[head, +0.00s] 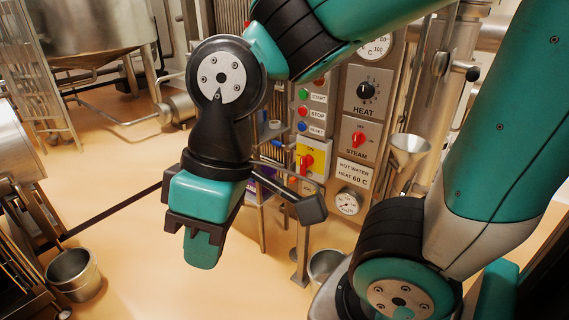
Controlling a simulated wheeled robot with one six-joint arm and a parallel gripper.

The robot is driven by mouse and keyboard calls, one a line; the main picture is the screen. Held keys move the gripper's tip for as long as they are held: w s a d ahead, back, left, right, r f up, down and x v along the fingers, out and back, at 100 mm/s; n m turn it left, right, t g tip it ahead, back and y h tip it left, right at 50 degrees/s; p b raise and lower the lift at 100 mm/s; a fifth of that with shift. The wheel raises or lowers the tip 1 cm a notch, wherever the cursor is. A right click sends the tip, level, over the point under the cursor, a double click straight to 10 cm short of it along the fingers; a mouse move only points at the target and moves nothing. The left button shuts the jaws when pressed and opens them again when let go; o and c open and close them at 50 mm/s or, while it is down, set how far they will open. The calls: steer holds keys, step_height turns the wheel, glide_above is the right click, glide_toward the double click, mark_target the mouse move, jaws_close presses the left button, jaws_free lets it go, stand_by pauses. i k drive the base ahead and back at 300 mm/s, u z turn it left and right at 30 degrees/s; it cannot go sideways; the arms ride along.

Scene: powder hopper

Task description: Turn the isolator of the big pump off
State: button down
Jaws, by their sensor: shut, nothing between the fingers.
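A yellow isolator plate with a red rotary handle (306,161) is on the grey control panel, right of my gripper. The handle appears tilted, and its exact setting is too small to read. I cannot tell from any readable label which pump it serves. My gripper (202,252) points down, shut and empty, in front of the floor at left of centre. It is apart from the panel. My wrist and a dark bar beside it cover part of the panel's left side and lower area.
The panel also has start, stop and reset buttons (303,113), a HEAT knob (367,91), a red STEAM switch (358,138) and a gauge (347,202). A funnel (409,150) stands right. A metal bucket (73,275) sits lower left. A steel motor-like cylinder (178,108) is behind.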

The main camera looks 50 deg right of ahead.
mark_target(306, 161)
steer(key=k, duration=1.2)
steer(key=u, duration=0.7)
steer(key=i, duration=1.35)
steer(key=z, duration=0.95)
steer(key=i, duration=0.4)
steer(key=z, duration=0.35)
